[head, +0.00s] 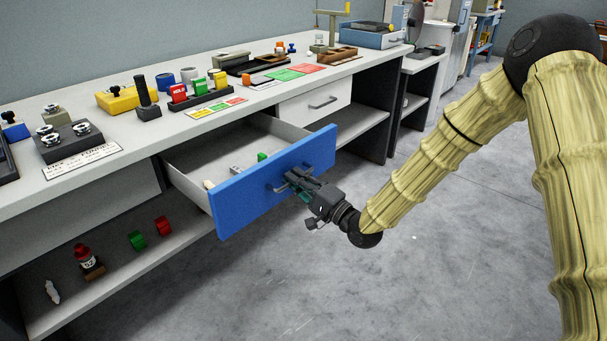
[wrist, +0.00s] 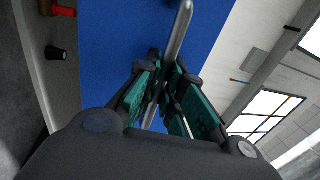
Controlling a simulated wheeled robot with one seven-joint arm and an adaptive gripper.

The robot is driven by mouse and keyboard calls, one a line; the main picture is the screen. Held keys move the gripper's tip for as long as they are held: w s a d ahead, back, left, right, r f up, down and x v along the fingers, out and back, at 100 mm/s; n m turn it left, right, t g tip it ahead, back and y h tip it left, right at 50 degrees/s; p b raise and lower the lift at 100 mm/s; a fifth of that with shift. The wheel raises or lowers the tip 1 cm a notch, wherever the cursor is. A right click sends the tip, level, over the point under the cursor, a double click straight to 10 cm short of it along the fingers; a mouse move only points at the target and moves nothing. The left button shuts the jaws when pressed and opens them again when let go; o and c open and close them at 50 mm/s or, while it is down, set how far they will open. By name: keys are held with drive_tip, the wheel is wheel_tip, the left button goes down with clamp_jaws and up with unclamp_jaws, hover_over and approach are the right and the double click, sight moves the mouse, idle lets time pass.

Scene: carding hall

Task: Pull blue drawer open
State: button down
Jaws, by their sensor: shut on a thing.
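The blue drawer (head: 275,182) stands well out from under the long bench, and its pale inside shows with a few small items in it, one of them green (head: 262,157). My gripper (head: 290,182) is at the middle of the blue front and is shut on the drawer's metal handle. In the wrist view the handle (wrist: 180,38) runs between the green-lined fingers of my gripper (wrist: 165,90), with the blue front (wrist: 115,45) behind it. The part of the handle inside the fingers is partly hidden.
The bench top (head: 215,128) carries several fixtures, coloured blocks and cards. A white drawer (head: 315,101) beside the blue one is closed. On the lower shelf (head: 110,272) are a red-capped bottle (head: 86,259) and green and red pieces. The grey floor (head: 430,250) in front is clear.

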drive_tip(key=shift+d, duration=0.15)
drive_tip(key=c, duration=1.5)
unclamp_jaws()
drive_tip(key=v, duration=1.2)
